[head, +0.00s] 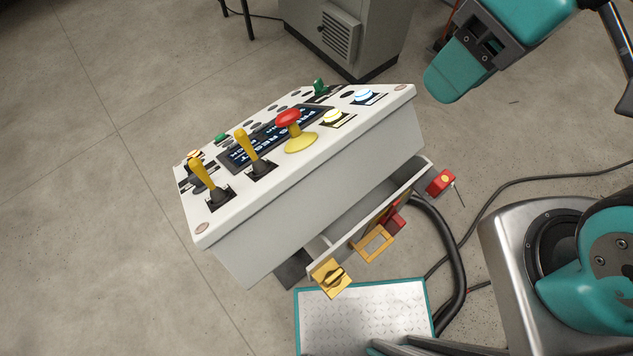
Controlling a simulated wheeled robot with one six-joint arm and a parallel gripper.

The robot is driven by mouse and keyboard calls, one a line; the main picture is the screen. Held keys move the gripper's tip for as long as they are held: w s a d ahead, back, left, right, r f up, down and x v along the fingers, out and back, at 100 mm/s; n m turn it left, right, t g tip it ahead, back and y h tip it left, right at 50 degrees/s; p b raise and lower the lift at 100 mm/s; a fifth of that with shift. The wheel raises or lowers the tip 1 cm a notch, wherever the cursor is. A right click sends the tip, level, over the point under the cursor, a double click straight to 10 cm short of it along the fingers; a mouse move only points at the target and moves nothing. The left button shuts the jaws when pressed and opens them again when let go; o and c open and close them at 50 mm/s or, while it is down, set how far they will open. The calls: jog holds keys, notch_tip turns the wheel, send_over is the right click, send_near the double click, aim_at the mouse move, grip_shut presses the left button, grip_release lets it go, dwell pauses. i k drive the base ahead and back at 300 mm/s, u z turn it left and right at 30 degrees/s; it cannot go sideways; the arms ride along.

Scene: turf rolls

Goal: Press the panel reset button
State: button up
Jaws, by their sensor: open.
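The control panel (330,170) is a pale box with a sloped top, tilted in the head view. Its top carries a blue-white lit button (364,96) near the right corner and a yellow-white lit button (333,117) beside it. Their labels are too small to read, so I cannot tell which one is the reset button. A dark screen (262,143) shows text that seems to include "RESET".
A red mushroom knob (289,118) on a yellow base and two yellow levers (200,174) stand up from the panel. A tray with a red box (440,182) and yellow parts juts below. A grey cabinet (350,35) stands behind. A black cable crosses the floor at right.

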aim_at(363, 94)
jog(key=u, duration=0.05)
jog(key=k, duration=0.4)
jog(key=u, duration=2.65)
jog(key=i, duration=0.45)
jog(key=z, duration=2.55)
